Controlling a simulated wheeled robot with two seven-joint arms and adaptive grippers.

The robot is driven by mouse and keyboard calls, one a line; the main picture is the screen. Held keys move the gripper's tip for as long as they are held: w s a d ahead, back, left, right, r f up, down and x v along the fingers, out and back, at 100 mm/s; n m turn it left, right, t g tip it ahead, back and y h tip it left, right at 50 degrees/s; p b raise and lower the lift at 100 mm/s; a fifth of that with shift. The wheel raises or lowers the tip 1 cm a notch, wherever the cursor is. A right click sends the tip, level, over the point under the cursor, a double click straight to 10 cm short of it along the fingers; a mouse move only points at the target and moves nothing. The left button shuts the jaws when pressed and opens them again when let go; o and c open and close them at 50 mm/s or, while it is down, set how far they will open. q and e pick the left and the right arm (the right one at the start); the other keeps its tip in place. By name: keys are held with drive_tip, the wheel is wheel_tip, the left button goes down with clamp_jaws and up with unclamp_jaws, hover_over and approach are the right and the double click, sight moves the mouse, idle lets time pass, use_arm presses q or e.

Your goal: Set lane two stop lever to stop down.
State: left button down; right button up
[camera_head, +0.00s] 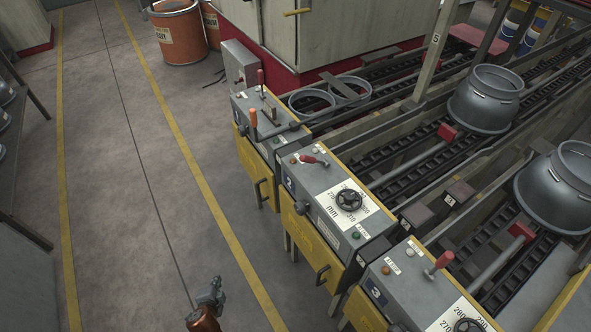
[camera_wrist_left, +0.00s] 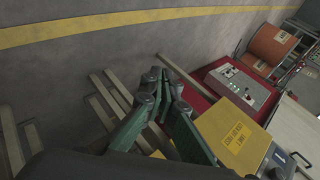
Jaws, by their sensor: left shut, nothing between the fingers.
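The lane two console (camera_head: 330,232) is a grey box with a yellow front and a blue "2" label, in the middle of the head view. Its red-handled lever (camera_head: 314,160) lies low near the back left of the top, its handle pointing right. A black handwheel (camera_head: 349,200) sits on a white mm dial in front of it. My left gripper (camera_head: 215,284) is at the bottom of the head view, over the floor left of the console and well apart from the lever. In the left wrist view its green fingers (camera_wrist_left: 168,82) are together and empty. My right gripper is not in view.
Lane one console (camera_head: 262,125) with red and orange levers stands behind; lane three console (camera_head: 425,290) with a more upright red lever (camera_head: 438,264) stands in front. A yellow box (camera_wrist_left: 232,135) shows in the left wrist view. The floor aisle (camera_head: 140,190) is clear.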

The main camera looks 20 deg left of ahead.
use_arm(q)
drive_tip(key=w+d+r+m+t+h+p, duration=0.1)
drive_tip(key=w+d+r+m+t+p, duration=0.25)
drive_tip(key=r, duration=0.65)
drive_tip(key=w+d+r+m+t+h, duration=0.1)
drive_tip(key=w+d+r+m+t, duration=0.1)
drive_tip(key=w+r+m, duration=0.5)
drive_tip(key=w+d+r+m+t+h+p, duration=0.1)
drive_tip(key=w+d+r+t+p, duration=0.15)
drive_tip(key=r, duration=0.95)
drive_tip(key=d+r+m+t+h+p, duration=0.1)
drive_tip(key=d+r+m+h+p, duration=0.1)
drive_tip(key=d+r+m+h, duration=0.5)
drive_tip(key=w+d+r+m, duration=0.1)
drive_tip(key=d+r+m, duration=0.4)
drive_tip(key=r+m, duration=0.1)
drive_tip(key=shift+d+m+p, duration=0.3)
drive_tip(key=shift+m+p, duration=0.1)
drive_tip(key=shift+m, duration=0.45)
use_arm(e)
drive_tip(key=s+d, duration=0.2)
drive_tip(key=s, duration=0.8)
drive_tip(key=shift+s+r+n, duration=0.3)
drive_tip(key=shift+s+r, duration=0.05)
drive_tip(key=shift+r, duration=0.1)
use_arm(q)
drive_tip(key=shift+r, duration=0.1)
